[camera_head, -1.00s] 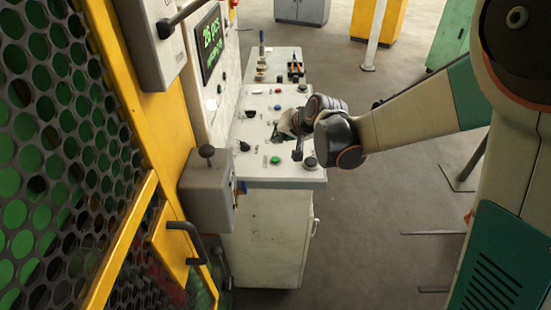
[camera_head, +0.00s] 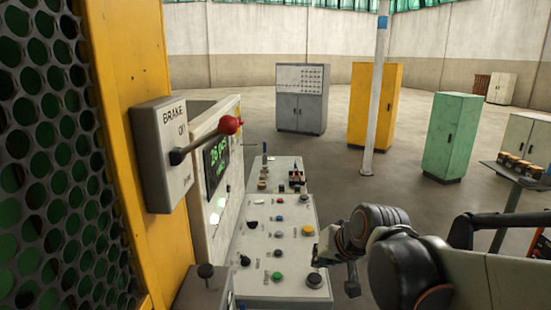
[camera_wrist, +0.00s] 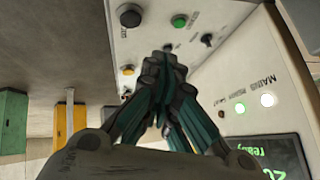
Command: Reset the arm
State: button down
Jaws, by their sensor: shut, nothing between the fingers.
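My gripper (camera_wrist: 165,62) is shut and empty in the wrist view, its dark fingertips together in front of the control panel (camera_wrist: 220,25). In the head view my gripper's end (camera_head: 328,243) shows at the right edge of the grey control desk (camera_head: 262,290), partly hidden by my wrist. My arm is bent, coming in from the lower right. I cannot tell the exact gap between fingertips and panel.
A brake box (camera_head: 165,150) with a red-knobbed lever (camera_head: 228,125) is on the yellow frame at left. A screen (camera_head: 216,163) stands behind the desk. Grey (camera_head: 301,98), yellow (camera_head: 388,105) and green (camera_head: 451,137) cabinets and a pole (camera_head: 377,90) stand farther back. Floor between is open.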

jog(key=s+d+h, duration=0.1)
jog(key=s+d, duration=0.2)
jog(key=s, duration=0.3)
jog(key=s+d+h, duration=0.1)
jog(key=s+d, duration=0.2)
jog(key=s, duration=0.3)
jog(key=s+d+n, duration=0.1)
jog(key=s+d, duration=0.2)
jog(key=s, duration=0.4)
jog(key=shift+d+f+h, duration=0.15)
jog(key=shift+d+h, duration=0.15)
jog(key=shift+h, duration=0.1)
dwell(0.7)
